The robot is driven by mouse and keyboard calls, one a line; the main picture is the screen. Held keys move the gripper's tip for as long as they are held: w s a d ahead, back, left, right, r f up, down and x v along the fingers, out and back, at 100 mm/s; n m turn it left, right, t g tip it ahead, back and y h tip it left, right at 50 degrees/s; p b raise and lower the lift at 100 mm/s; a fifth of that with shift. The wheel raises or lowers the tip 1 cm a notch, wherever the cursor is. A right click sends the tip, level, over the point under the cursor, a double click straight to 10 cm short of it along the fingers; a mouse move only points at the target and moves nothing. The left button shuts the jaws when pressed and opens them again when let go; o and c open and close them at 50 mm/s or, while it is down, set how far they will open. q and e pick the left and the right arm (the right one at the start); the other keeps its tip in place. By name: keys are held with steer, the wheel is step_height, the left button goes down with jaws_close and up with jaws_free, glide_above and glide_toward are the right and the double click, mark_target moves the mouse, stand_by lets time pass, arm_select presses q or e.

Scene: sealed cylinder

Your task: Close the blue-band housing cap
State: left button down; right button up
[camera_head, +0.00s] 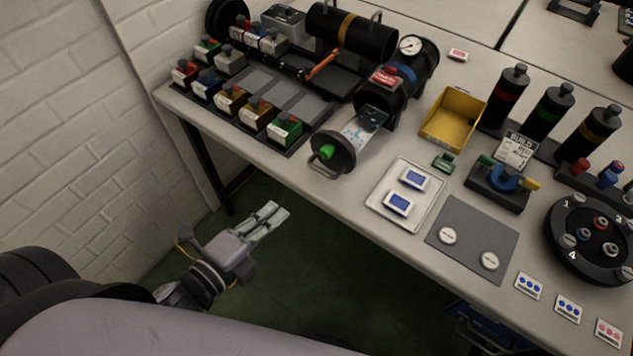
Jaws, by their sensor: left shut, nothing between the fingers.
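The blue-band housing (398,77) is a black cylinder lying on the table, with a blue ring around it and a gauge at its far end. Its round cap (338,158), with a grey handle, stands out from the near end, close to the table's front edge. A clear tube section (366,123) with pale contents lies between cap and housing, so the cap is apart from the body. A green knob (326,151) is on the cap's face. My left gripper (280,213) is shut and empty, over the floor in front of the table, apart from the cap. My right gripper is out of view.
Coloured blocks (229,98) stand in a rack left of the housing. A yellow bin (453,118) and a white tray (378,208) with two blue-faced cards are to its right. A black orange-banded cylinder (352,33) lies behind. A brick wall (70,130) is at left.

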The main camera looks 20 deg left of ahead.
arm_select(q)
steer(key=shift+p+x, duration=1.3)
steer(key=shift+x, duration=5.5)
steer(key=shift+a+f, duration=0.1)
glide_toward(355, 135)
steer(key=x, duration=0.3)
steer(key=r+x, duration=0.1)
steer(key=x, duration=0.5)
steer(key=shift+w+d+r, duration=0.2)
steer(key=shift+w+r, duration=0.15)
steer(key=shift+w, duration=0.15)
steer(key=shift+r, duration=0.25)
